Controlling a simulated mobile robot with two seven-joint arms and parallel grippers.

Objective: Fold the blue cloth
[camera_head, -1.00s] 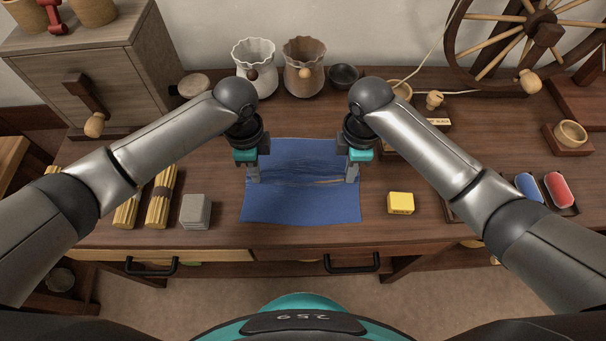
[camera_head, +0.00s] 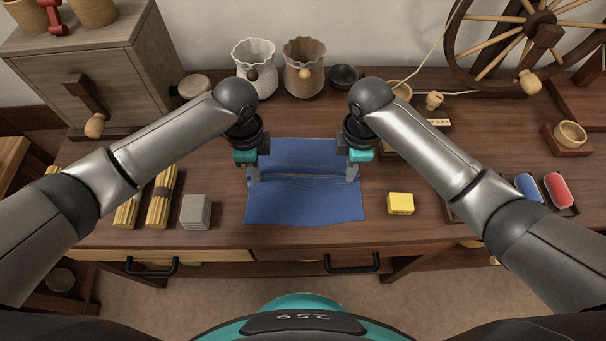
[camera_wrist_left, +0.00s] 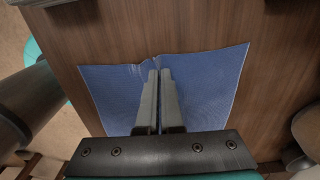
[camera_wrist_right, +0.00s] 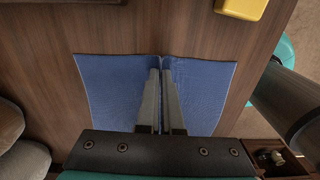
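The blue cloth (camera_head: 303,205) lies on the wooden table, mostly flat, with a raised crease across its middle between my grippers. My left gripper (camera_head: 254,180) is at the cloth's left edge. In the left wrist view its fingers (camera_wrist_left: 160,75) are close together, pinching the cloth (camera_wrist_left: 210,85) at a small ridge. My right gripper (camera_head: 352,179) is at the right edge. In the right wrist view its fingers (camera_wrist_right: 161,72) are likewise closed on a ridge of the cloth (camera_wrist_right: 205,85). The fingers hide part of the cloth's side edges.
A grey block (camera_head: 196,212) and bundled yellow sticks (camera_head: 162,196) lie left of the cloth. A yellow block (camera_head: 400,203) lies to the right. A white jar (camera_head: 254,66), a brown jar (camera_head: 304,67) and a dark bowl (camera_head: 344,76) stand behind. Bare table surrounds the cloth.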

